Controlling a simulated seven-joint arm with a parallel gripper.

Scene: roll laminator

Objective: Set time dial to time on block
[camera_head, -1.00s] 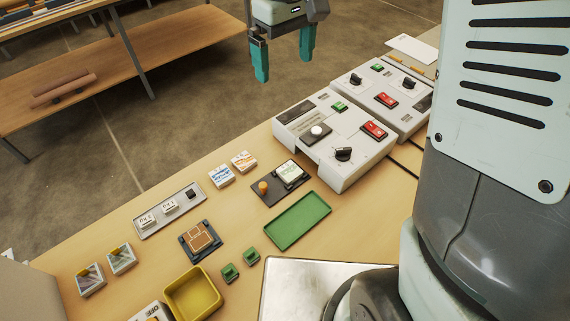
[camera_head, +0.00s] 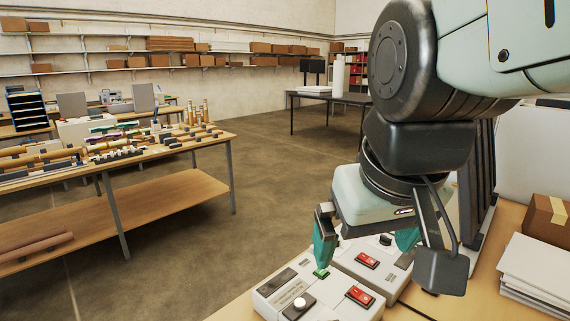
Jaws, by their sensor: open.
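Two white control boxes stand on the bench at the bottom of the view. The nearer box (camera_head: 335,306) shows a pale round knob (camera_head: 299,303), a green button (camera_head: 321,273) and a red switch (camera_head: 360,296). The box behind it (camera_head: 345,261) shows a red switch (camera_head: 367,260) and a black dial (camera_head: 386,240). I cannot read which dial is the time dial. My gripper (camera_head: 364,256) is open, its teal fingers wide apart over the boxes. Its left fingertip appears close to the green button; contact cannot be told. The block with the time is out of view.
A stack of white sheets (camera_head: 541,278) and a brown carton (camera_head: 547,217) are on the bench at right. A wooden worktable (camera_head: 185,143) with rolls and tools stands at left, beyond open floor (camera_head: 270,180). My arm hides part of the right side.

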